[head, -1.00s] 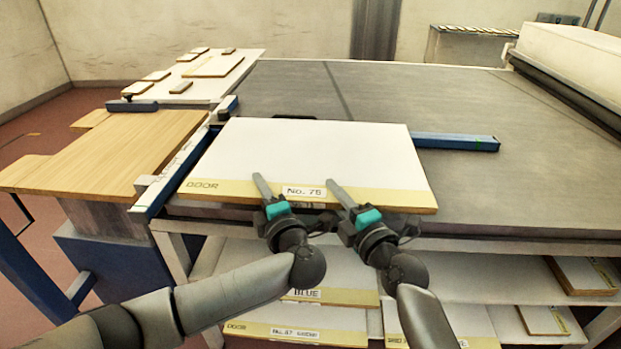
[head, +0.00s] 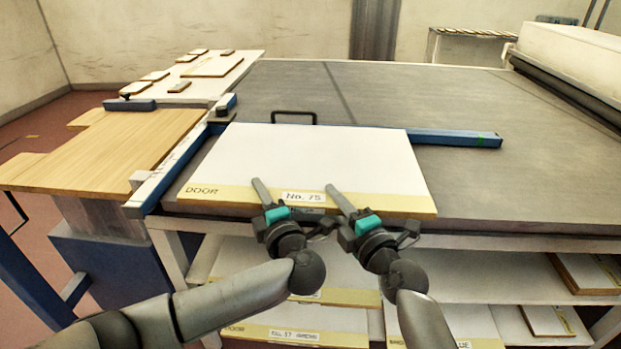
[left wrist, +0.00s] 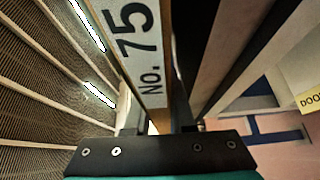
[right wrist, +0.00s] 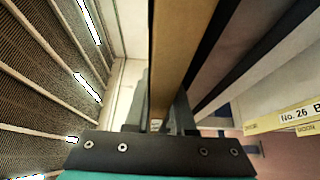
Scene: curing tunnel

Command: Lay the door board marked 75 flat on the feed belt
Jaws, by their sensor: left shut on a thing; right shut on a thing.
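The door board marked 75 (head: 310,155) is white with a yellow front strip that reads DOOR and carries the number label. It lies over the near left part of the grey feed belt (head: 480,195), its front edge near the belt's front edge. Whether it touches the belt all over cannot be told. My left gripper (head: 264,200) is shut on the front edge, by the label, which also shows in the left wrist view (left wrist: 140,50). My right gripper (head: 340,202) is shut on the same edge, just right of the label. The lower fingers are hidden under the board.
A blue fence (head: 165,180) runs along the board's left side, and a blue bar (head: 455,138) with a black handle (head: 293,113) lies behind it. A wooden table (head: 95,150) stands left. Shelves below hold other boards (head: 295,335). The belt's right side is clear.

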